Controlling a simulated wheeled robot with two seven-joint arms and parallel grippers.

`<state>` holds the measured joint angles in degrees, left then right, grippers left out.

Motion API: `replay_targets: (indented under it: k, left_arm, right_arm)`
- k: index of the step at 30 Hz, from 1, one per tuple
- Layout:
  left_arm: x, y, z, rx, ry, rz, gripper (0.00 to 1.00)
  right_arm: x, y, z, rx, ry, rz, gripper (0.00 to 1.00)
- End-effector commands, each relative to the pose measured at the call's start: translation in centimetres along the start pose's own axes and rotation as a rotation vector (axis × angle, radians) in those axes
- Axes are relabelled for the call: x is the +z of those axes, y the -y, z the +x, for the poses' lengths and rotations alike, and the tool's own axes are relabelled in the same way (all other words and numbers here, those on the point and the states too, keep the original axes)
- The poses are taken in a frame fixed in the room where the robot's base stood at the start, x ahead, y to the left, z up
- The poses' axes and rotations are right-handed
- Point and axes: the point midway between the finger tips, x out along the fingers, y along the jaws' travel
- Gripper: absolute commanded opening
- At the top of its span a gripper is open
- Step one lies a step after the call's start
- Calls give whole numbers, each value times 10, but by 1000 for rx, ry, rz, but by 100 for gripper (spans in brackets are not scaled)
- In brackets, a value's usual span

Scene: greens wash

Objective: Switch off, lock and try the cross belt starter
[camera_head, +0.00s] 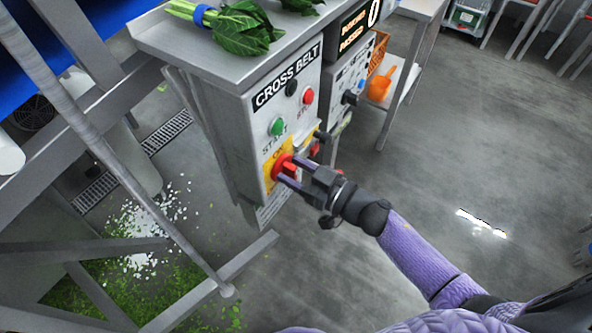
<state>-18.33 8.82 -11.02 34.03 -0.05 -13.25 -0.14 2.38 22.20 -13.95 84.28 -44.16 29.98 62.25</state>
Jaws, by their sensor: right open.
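The cross belt starter (248,115) is a grey box with a "CROSS BELT" label, facing right under a steel shelf. It has a green start button (277,127) and a red stop button (308,95). Below them is a red rotary switch (284,167) on a yellow plate (270,182). My right gripper (290,172) is open, with its fingers around or beside the red switch handle; I cannot tell whether they touch it. The fingers partly hide the switch and its position marks. A small red item (315,149) shows just behind the gripper. My left gripper is not in view.
Leafy greens (238,25) lie on the steel shelf (200,55) above the starter. A second control box (345,85) and an orange scoop (379,88) are behind. Steel frame bars (130,180) stand at left. Floor at right is clear.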

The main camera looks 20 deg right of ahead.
Motion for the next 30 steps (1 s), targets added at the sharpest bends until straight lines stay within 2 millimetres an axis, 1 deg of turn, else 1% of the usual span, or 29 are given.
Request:
replay_targets:
  k: [5,6,8,9,11,12,13,23,30]
  left_arm:
    - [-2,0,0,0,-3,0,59]
    - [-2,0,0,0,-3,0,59]
    - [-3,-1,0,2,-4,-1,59]
    - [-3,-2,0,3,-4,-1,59]
    - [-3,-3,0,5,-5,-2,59]
    - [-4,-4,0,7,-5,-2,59]
    - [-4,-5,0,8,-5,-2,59]
    - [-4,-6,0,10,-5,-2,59]
    - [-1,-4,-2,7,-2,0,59]
  right_arm:
    - [0,0,0,0,0,0,54]
    - [0,0,0,0,0,0,46]
    - [0,0,0,0,0,0,33]
    - [0,0,0,0,0,0,24]
    - [0,0,0,0,0,0,12]
    - [0,0,0,0,1,0,3]
    - [0,0,0,0,1,0,0]
    - [0,0,-1,0,1,-6,0]
    - [0,1,-1,1,1,-92,0]
